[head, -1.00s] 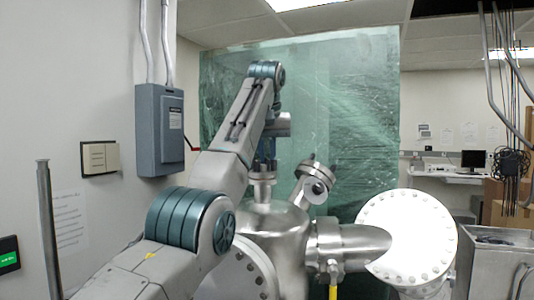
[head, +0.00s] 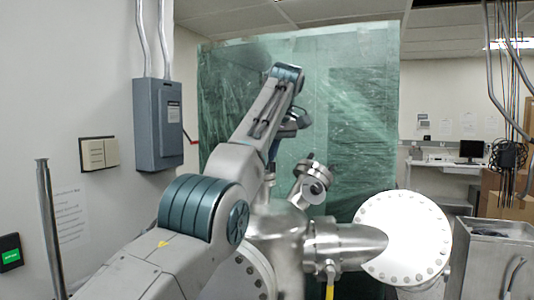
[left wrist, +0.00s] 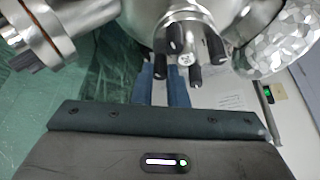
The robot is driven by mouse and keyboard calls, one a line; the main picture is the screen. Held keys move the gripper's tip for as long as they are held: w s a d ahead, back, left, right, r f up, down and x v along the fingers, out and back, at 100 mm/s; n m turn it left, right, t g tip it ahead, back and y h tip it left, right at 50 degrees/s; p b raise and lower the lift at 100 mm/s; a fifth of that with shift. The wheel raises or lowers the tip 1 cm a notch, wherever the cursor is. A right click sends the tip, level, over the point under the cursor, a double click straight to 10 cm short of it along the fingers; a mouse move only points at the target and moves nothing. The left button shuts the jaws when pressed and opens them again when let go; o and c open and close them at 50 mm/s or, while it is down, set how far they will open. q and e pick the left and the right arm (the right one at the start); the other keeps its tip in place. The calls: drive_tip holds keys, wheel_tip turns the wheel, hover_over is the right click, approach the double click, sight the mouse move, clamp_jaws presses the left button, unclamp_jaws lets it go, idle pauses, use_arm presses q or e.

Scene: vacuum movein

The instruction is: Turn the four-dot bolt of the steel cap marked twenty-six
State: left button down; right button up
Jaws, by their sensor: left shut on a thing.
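A round steel cap (left wrist: 186,18) with several dark bolts is at the top middle of the left wrist view. A small pale mark (left wrist: 186,59) is on its face; I cannot read it or make out dots on the bolts. My left gripper's two blue fingers (left wrist: 162,78) reach up to the cap and are shut on a dark bolt (left wrist: 160,66). In the head view my left gripper (head: 273,150) is mostly hidden behind my own arm, above the steel vessel (head: 280,222). My right gripper is not in view.
An angled flanged port (head: 313,180) stands beside my left wrist on the right. A large white bolted flange (head: 402,238) is at the lower right. A grey electrical box (head: 157,125) is on the left wall. Green plastic sheeting (head: 350,110) hangs behind.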

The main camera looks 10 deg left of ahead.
use_arm(q)
drive_tip(key=shift+r, duration=0.1)
idle(0.3)
drive_tip(key=c, duration=1.4)
unclamp_jaws()
drive_tip(key=shift+c, duration=0.2)
